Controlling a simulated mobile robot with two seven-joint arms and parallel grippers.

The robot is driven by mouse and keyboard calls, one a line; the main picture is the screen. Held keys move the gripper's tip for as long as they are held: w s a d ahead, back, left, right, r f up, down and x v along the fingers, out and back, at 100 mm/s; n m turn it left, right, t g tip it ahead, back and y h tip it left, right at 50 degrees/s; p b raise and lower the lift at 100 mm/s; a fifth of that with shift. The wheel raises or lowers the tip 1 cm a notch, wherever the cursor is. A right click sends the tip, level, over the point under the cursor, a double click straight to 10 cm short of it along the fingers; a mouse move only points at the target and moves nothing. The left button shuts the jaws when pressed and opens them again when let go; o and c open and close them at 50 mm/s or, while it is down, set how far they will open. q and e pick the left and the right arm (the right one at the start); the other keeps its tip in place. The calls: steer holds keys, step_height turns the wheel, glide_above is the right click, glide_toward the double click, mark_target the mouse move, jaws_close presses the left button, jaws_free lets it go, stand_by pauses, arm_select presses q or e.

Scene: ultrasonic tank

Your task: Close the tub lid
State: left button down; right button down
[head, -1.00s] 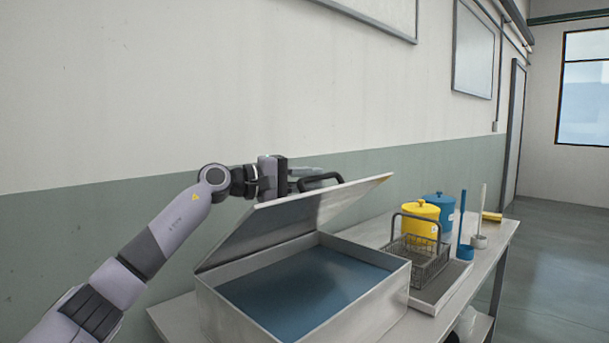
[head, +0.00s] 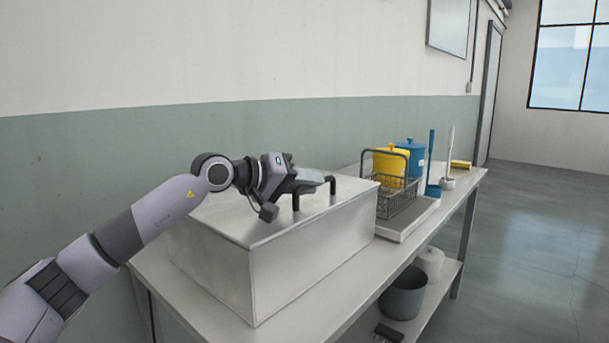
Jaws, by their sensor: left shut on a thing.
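The metal tub (head: 290,262) stands on the bench with its flat lid (head: 225,215) lying down over its top. No opening shows between lid and rim from here. The lid's black handle (head: 333,188) stands up near the front edge. My left gripper (head: 312,180) is over the lid, shut on the handle, and hides part of it. My right gripper is not in view.
A wire basket (head: 398,202) stands on a tray (head: 405,226) right of the tub. Behind it are a yellow canister (head: 390,160) and a blue canister (head: 412,150). A blue brush (head: 432,165) and white brush (head: 449,165) stand farther right. A grey bucket (head: 402,302) is below.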

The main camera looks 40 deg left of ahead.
mark_target(281, 210)
arm_select(q)
steer(key=shift+d+f, duration=0.1)
steer(key=shift+f, duration=0.35)
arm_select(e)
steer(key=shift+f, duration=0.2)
arm_select(q)
steer(key=shift+f, duration=0.15)
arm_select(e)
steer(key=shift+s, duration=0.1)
arm_select(q)
steer(key=c, duration=1.1)
jaws_free()
steer(key=shift+s+a+r, duration=0.2)
steer(key=shift+s+a, duration=0.1)
steer(key=shift+s, duration=0.2)
steer(key=b+v, duration=0.1)
steer(key=v, duration=0.4)
steer(key=shift+s+r+b, duration=0.25)
steer(key=shift+s+b, duration=0.05)
steer(key=shift+s, duration=0.2)
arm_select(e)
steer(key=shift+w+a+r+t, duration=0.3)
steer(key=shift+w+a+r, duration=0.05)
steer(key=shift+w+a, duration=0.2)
